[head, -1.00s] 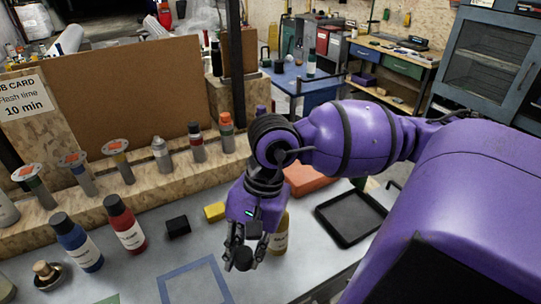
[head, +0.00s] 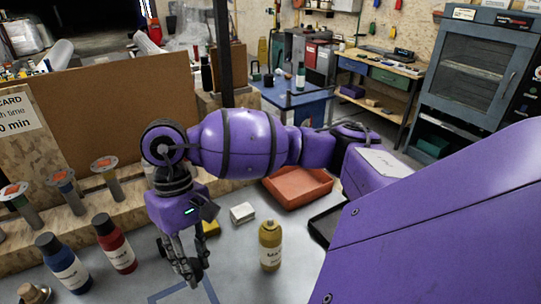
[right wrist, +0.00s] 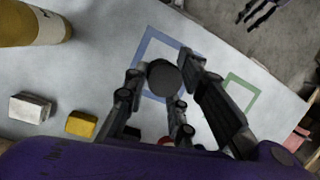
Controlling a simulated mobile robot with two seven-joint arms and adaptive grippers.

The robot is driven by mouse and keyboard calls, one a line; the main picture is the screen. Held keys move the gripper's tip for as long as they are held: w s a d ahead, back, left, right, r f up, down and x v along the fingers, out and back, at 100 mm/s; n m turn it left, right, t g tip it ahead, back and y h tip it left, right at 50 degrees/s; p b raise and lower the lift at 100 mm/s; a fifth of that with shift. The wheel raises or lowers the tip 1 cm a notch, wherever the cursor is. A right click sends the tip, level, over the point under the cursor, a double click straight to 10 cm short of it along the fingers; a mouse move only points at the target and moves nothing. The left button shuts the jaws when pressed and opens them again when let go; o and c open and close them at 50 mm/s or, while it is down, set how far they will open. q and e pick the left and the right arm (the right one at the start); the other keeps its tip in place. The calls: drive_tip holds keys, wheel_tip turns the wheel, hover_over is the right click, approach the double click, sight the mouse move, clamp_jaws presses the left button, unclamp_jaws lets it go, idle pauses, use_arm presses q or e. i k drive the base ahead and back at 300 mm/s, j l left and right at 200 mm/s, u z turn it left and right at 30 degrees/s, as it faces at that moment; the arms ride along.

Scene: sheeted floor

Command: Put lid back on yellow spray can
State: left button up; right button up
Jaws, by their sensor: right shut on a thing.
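The yellow spray can (head: 270,246) stands upright and uncapped on the grey table in the head view. It also shows, cut off, at the top left of the right wrist view (right wrist: 28,26). My right gripper (head: 192,272) is left of the can and apart from it, pointing down. It is shut on a round black lid (right wrist: 165,77), seen between the fingers in the right wrist view. The fingers partly hide the lid in the head view. Dark fingers, apparently my left gripper (right wrist: 260,12), show at the top right of the right wrist view; their opening is unclear.
A red bottle (head: 115,245) and a blue bottle (head: 64,264) stand left of the right gripper. A white block (head: 242,213) and a yellow block (head: 211,229) lie behind it. An orange tray (head: 298,187) is behind the can. A blue square outline (right wrist: 150,42) marks the table.

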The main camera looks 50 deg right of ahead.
sight(269, 231)
drive_tip(key=k+j+z, duration=0.2)
drive_tip(key=k+z, duration=0.15)
drive_tip(key=k+j+z, duration=0.1)
drive_tip(key=k+z, duration=0.65)
